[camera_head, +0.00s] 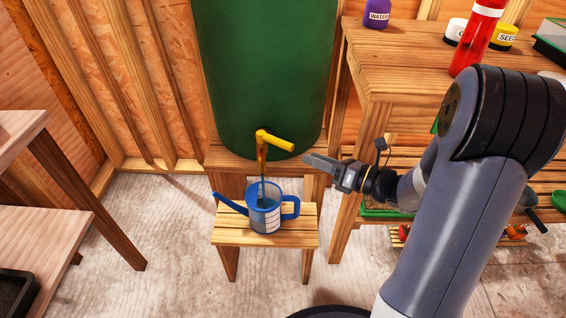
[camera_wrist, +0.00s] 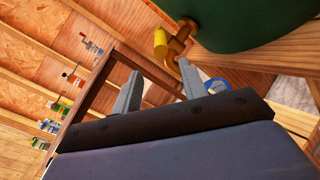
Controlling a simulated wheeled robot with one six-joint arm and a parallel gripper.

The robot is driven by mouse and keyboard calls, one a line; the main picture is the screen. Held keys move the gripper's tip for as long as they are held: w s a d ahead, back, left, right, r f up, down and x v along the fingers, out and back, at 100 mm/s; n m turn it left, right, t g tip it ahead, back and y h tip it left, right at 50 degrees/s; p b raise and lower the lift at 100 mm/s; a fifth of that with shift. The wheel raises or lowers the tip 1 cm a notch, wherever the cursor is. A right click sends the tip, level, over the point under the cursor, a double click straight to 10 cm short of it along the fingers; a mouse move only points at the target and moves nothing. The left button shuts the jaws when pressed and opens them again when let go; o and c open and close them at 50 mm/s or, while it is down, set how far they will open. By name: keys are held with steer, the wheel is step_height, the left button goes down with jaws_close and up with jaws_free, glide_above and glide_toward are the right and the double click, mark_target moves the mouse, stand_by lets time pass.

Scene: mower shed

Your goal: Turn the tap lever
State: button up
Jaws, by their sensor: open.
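The yellow tap (camera_head: 262,150) sticks out from the front of the green barrel. Its lever (camera_head: 277,141) points to the right in the head view; its yellow end also shows in the wrist view (camera_wrist: 160,43). A thin bluish strand, which looks like water, hangs from the tap down to the blue watering can (camera_head: 265,214) on a small wooden stool (camera_head: 264,238). My gripper (camera_head: 310,161) is open and empty, to the right of the lever and a little lower in the head view, apart from it. Both fingers show in the wrist view (camera_wrist: 160,83), pointing towards the tap.
The green barrel (camera_head: 262,70) stands on a wooden stand behind the tap. A wooden bench (camera_head: 400,60) with a red bottle (camera_head: 478,38) and several tubs is at the right. Another table (camera_head: 65,245) is at the left.

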steer(key=b, duration=0.3)
glide_toward(266, 137)
steer(key=shift+t, duration=0.3)
steer(key=x, duration=0.4)
steer(key=f+x, duration=0.1)
steer(key=x, duration=0.1)
steer(key=shift+w+d, duration=0.2)
jaws_close()
